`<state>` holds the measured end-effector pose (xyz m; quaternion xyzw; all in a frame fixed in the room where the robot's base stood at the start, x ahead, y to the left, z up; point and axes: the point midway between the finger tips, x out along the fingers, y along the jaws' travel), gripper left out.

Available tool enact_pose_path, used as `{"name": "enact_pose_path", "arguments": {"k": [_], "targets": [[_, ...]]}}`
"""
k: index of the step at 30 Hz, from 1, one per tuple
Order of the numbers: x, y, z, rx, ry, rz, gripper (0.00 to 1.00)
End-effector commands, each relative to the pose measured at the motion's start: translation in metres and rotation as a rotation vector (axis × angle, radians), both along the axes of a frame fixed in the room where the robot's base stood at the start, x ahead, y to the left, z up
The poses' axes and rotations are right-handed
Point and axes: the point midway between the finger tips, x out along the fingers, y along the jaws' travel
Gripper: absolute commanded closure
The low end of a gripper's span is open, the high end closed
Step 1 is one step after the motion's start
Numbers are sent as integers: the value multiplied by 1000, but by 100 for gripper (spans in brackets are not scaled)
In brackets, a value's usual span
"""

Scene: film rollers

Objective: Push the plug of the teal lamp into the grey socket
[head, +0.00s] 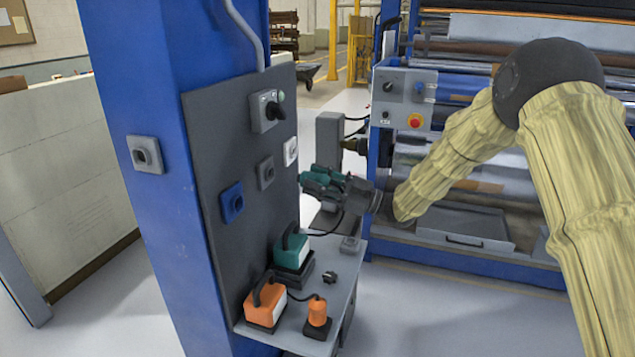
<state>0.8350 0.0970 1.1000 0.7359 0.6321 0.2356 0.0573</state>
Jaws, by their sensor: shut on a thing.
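The teal lamp (291,251) stands on the small shelf, on a dark base. Its black cable rises from the lamp to my gripper (308,181). My gripper is shut on the lamp's plug, which the fingers mostly hide. It points left at the dark panel, in front of it and above the shelf. A grey socket (265,173) is on the panel, left of my gripper, with a visible gap between in the picture. Another, lighter grey socket (146,154) is on the blue column. I cannot see the plug's pins.
A blue socket (232,202) and a white socket (290,151) flank the panel's grey one. A switch box (268,111) is above. A roller machine stands behind.

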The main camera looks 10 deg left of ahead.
Motion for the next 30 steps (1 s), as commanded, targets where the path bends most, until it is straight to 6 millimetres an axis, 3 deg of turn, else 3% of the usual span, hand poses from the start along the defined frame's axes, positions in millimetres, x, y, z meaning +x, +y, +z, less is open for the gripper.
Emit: {"name": "enact_pose_path", "arguments": {"k": [30], "targets": [[15, 68, 0, -1, -1, -2, 93]]}}
